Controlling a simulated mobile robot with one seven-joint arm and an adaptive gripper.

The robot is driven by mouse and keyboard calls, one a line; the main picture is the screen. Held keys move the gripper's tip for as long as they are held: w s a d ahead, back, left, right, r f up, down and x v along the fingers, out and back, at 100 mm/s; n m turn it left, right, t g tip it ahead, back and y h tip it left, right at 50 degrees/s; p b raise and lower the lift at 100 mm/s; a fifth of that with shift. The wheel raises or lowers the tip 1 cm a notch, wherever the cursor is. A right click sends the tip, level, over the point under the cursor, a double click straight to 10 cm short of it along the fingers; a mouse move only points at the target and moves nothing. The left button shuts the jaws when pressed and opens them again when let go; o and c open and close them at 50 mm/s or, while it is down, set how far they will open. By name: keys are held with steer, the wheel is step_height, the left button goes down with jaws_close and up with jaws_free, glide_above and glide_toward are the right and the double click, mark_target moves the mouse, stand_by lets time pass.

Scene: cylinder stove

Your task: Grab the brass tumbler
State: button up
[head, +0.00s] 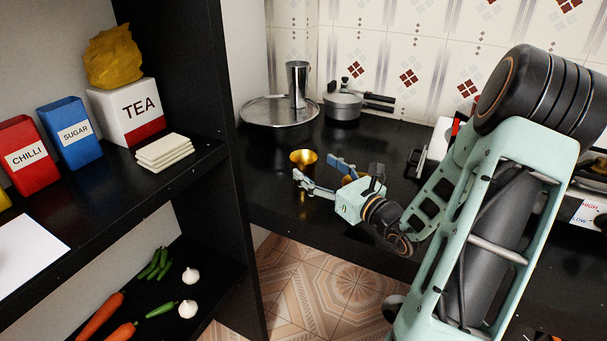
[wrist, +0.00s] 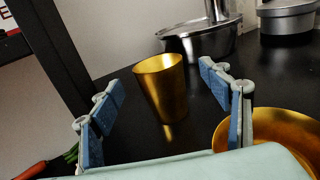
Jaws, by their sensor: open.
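The brass tumbler (head: 303,162) stands upright on the black counter, just beyond my gripper. In the wrist view the tumbler (wrist: 161,88) shows whole, gold and tapered, with its wide mouth up. My gripper (head: 318,173) is open, with its two blue-padded fingers spread. In the wrist view the fingers of my gripper (wrist: 165,105) stand to the left and right of the tumbler in the picture, with gaps on both sides. Neither finger appears to touch it.
A brass bowl (wrist: 275,135) sits close beside the right finger. A lidded steel pan (head: 262,111) with a steel cup (head: 297,85) on it and a grey pot (head: 342,107) stand behind. A dark shelf unit (head: 212,110) rises at the left.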

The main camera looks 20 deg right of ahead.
mark_target(296, 155)
steer(key=shift+b+x, duration=0.6)
steer(key=shift+x, duration=2.15)
steer(key=shift+a, duration=0.15)
steer(key=c, duration=1.3)
